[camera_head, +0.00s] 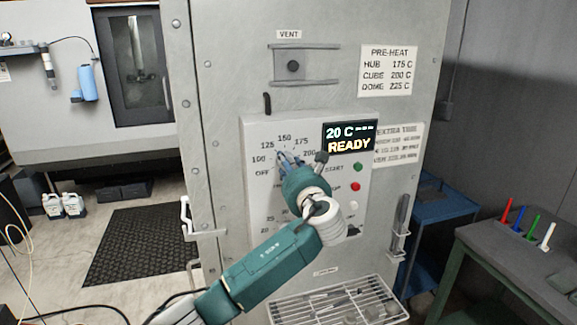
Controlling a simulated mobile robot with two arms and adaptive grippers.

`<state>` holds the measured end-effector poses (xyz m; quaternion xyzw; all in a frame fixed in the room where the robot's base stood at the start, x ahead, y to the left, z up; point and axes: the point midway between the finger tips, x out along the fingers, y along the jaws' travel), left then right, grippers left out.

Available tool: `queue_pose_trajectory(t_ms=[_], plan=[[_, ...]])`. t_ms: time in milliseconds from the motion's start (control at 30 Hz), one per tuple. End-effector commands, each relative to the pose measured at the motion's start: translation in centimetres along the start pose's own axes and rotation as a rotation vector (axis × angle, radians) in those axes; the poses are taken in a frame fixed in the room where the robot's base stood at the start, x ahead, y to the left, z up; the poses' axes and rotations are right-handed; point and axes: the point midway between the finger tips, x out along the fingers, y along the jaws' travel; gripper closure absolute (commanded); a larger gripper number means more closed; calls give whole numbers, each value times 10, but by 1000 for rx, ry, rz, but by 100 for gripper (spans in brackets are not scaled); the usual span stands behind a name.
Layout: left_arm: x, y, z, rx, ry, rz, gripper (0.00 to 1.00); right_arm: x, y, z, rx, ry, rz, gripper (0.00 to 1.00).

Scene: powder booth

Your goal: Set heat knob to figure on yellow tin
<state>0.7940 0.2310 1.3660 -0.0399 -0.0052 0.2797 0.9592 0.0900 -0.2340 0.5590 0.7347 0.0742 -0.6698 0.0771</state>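Whether the fingers touch or grip the knob is unclear. The display (350,136) reads 20 C and READY. No yellow tin shows in this view. My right gripper is not in view.
A PRE-HEAT card (388,71) lists HUB 175 C, CUBE 200 C, DOME 225 C. A second card (398,145) is partly covered by the display. Green (358,167), red (355,187) and white (353,206) buttons sit right of my gripper. A wire rack (340,302) juts out below.

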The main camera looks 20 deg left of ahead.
Motion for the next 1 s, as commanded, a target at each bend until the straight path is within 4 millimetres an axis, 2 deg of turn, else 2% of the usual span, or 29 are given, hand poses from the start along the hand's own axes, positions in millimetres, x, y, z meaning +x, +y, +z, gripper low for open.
queue_pose_trajectory(t_ms=[33,667,700,767,800,1000], plan=[[1,1,8,12,-12,1,92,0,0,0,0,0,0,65],[1,-1,11,59,-16,-2,92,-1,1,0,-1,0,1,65],[1,-1,11,59,-17,-2,62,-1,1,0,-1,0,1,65],[1,-1,11,59,-16,-2,50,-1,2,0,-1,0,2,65],[1,-1,10,59,-15,-1,48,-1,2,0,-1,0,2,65],[0,-1,6,61,-9,-1,48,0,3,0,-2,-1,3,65]])
